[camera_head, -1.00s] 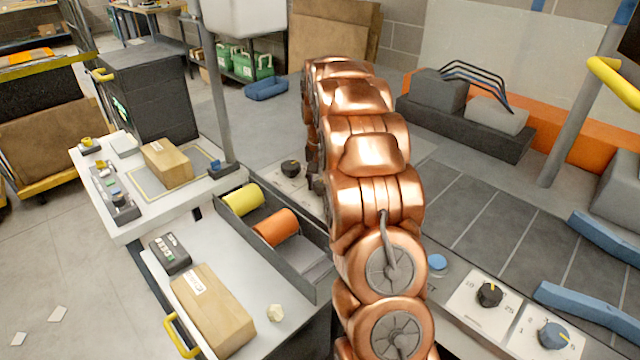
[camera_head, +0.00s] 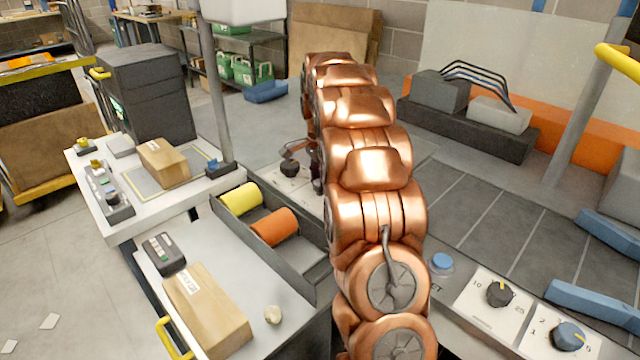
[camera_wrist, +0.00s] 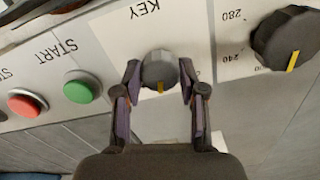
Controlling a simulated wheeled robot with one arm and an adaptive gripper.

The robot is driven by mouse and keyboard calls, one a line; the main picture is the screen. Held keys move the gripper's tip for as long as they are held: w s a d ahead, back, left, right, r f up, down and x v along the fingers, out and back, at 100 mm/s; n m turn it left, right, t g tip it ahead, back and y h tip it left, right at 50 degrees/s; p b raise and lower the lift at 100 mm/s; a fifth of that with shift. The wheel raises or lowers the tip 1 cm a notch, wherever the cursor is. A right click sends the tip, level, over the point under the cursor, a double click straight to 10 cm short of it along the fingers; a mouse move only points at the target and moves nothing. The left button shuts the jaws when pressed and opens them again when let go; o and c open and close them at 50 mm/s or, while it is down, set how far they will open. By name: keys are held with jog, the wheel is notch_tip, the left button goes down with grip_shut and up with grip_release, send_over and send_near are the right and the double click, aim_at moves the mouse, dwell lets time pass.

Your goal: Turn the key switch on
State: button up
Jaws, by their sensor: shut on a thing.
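The key switch (camera_wrist: 158,72) is a grey round knob with a yellow mark, on a white panel with the word KEY upside down above it in the wrist view. The yellow mark points towards the bottom of that picture. My gripper (camera_wrist: 160,67) has one finger on each side of the knob and is shut on it. In the head view my copper arm hides the key switch, and only a dark bit of the gripper shows past the arm's left side.
A green START button (camera_wrist: 80,88) and a red button (camera_wrist: 25,104) lie left of the key switch. A black dial (camera_wrist: 288,38) with 240 and 280 marks lies right. A tray with yellow (camera_head: 241,198) and orange rolls (camera_head: 273,227) stands left of my arm.

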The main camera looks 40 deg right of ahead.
jog(key=m+b, duration=0.1)
jog(key=m, duration=0.4)
jog(key=shift+m, duration=0.4)
dwell(0.4)
jog(key=o, duration=1.1)
jog(key=shift+o, duration=0.2)
jog(key=shift+r, duration=0.6)
notch_tip(320, 180, up, 11)
jog(key=shift+f, duration=0.15)
